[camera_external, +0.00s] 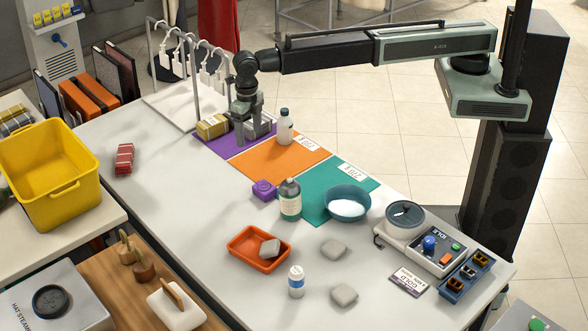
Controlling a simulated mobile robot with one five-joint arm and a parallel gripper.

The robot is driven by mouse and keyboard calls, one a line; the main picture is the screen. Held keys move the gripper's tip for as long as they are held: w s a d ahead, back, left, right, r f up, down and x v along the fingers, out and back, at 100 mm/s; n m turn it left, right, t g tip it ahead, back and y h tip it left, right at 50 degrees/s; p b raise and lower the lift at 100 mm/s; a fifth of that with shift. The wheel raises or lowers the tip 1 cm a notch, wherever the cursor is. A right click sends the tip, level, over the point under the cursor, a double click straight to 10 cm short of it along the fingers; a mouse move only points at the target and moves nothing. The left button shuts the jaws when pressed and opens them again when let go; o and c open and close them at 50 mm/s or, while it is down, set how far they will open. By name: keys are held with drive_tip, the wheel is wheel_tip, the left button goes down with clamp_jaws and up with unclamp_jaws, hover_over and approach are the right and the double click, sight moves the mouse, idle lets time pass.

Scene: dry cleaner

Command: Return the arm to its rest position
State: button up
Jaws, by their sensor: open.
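My arm reaches left from the column at the right, out over the table, with its wrist (245,64) bent downward. My gripper (246,128) points down over the purple mat (233,146) and is open. A gold wrapped bundle (212,127) lies on the mat just left of the fingers. A grey block (262,128) sits just right of and partly behind them. I cannot tell whether the fingers touch either thing. Nothing shows lifted in the gripper.
A dark bottle (290,200) and a teal bowl (347,203) stand nearer. The table's left middle (170,190) is clear.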

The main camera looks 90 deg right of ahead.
drive_tip(key=s+d+m, duration=0.3)
drive_tip(key=d, duration=0.4)
drive_tip(key=s+d+m, duration=0.4)
drive_tip(key=d, duration=0.4)
drive_tip(key=s+d+f+m, duration=0.1)
drive_tip(key=s+d+m, duration=0.2)
drive_tip(key=d, duration=0.4)
drive_tip(key=shift+s+d+m+b, duration=0.15)
drive_tip(key=shift+s+m+b, duration=0.15)
drive_tip(key=shift+m, duration=0.2)
drive_tip(key=s+d+m, duration=0.4)
drive_tip(key=s+m, duration=0.7)
drive_tip(key=m, duration=0.8)
drive_tip(key=shift+d, duration=0.4)
drive_tip(key=c, duration=0.3)
